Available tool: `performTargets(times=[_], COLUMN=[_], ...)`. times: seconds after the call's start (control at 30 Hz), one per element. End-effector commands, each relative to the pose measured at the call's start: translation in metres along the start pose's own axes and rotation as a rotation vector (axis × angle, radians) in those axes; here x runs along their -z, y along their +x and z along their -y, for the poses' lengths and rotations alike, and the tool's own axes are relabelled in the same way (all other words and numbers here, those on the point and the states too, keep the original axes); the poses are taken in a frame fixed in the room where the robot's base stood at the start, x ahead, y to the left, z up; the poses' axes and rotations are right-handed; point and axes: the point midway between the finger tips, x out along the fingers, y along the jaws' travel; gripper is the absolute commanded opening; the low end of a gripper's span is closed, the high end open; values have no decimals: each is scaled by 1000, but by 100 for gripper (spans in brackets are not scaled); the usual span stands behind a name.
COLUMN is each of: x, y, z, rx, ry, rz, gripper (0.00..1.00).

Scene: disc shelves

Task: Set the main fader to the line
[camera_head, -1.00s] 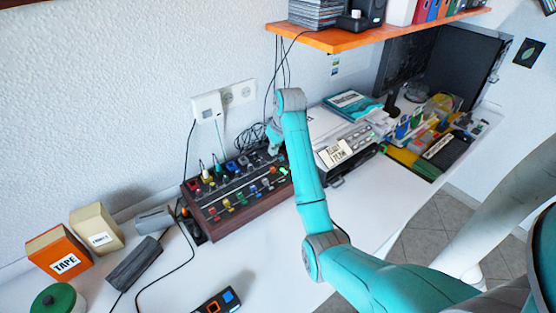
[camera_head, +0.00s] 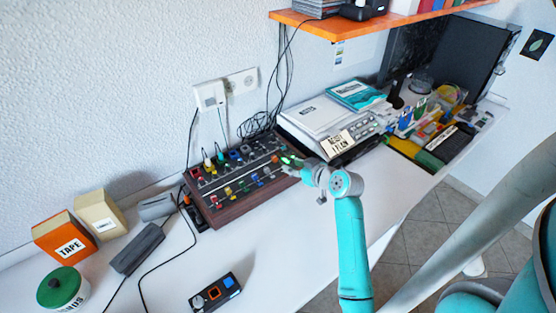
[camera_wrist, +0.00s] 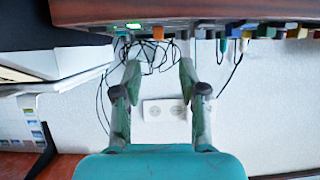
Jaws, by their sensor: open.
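The mixer (camera_head: 243,206) is a dark wooden console with coloured knobs and fader caps, on the desk against the wall. Its wooden edge also shows at the top of the wrist view (camera_wrist: 200,10), with an orange cap (camera_wrist: 158,32) and a green light (camera_wrist: 132,26) near the fingers. My gripper (camera_head: 290,166) is at the console's right end in the head view, partly hiding it. In the wrist view its two fingers (camera_wrist: 160,78) are spread apart with nothing between them. I cannot tell which cap is the main fader, and I cannot make out its line.
A white device with a label (camera_head: 338,143) stands right of the mixer, close to my gripper. Cables and a wall socket (camera_head: 242,81) are behind. An orange shelf (camera_head: 335,29) hangs above. A small box with buttons (camera_head: 215,294) lies in front; the desk between is mostly clear.

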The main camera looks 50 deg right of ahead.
Motion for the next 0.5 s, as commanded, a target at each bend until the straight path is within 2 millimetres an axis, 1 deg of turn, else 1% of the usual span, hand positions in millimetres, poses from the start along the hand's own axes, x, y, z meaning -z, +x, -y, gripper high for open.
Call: performTargets(times=[0.03,0.1,0.17,0.23,0.37,0.5], x=[-2,-1,-1,0,1,2], y=[-5,-7,-6,-1,17,43], z=[0,-1,-1,-1,0,-1], rx=[-8,-14,-16,-15,-13,-14], ry=[6,7,7,7,7,6], rz=[-17,-35,-40,-41,-40,-39], gripper=[42,42,42,42,42,42])
